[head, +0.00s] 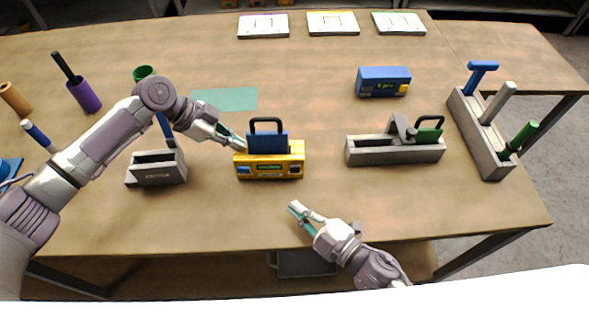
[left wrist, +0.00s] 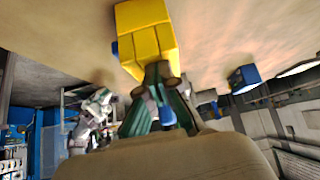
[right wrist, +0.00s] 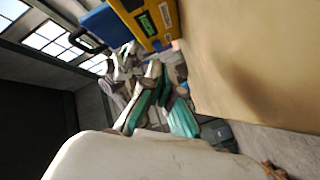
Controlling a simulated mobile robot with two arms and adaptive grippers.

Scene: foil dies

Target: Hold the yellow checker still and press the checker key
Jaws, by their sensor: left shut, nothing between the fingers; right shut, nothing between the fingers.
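Which button is the key I cannot tell. A blue block with a black handle (head: 267,143) sits upright in its top. My left gripper (head: 239,143) is shut at the checker's left end, touching or nearly so. In the left wrist view its fingertips meet the yellow end face (left wrist: 148,40). My right gripper (head: 298,211) is shut and empty, in front of the checker and apart from it. The right wrist view shows the checker (right wrist: 150,20) beyond the fingers.
A grey slotted holder (head: 157,172) stands left of the checker. A grey fixture with a green handled block (head: 395,152) and a tool rack (head: 483,135) stand right. A blue device (head: 383,82) is behind.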

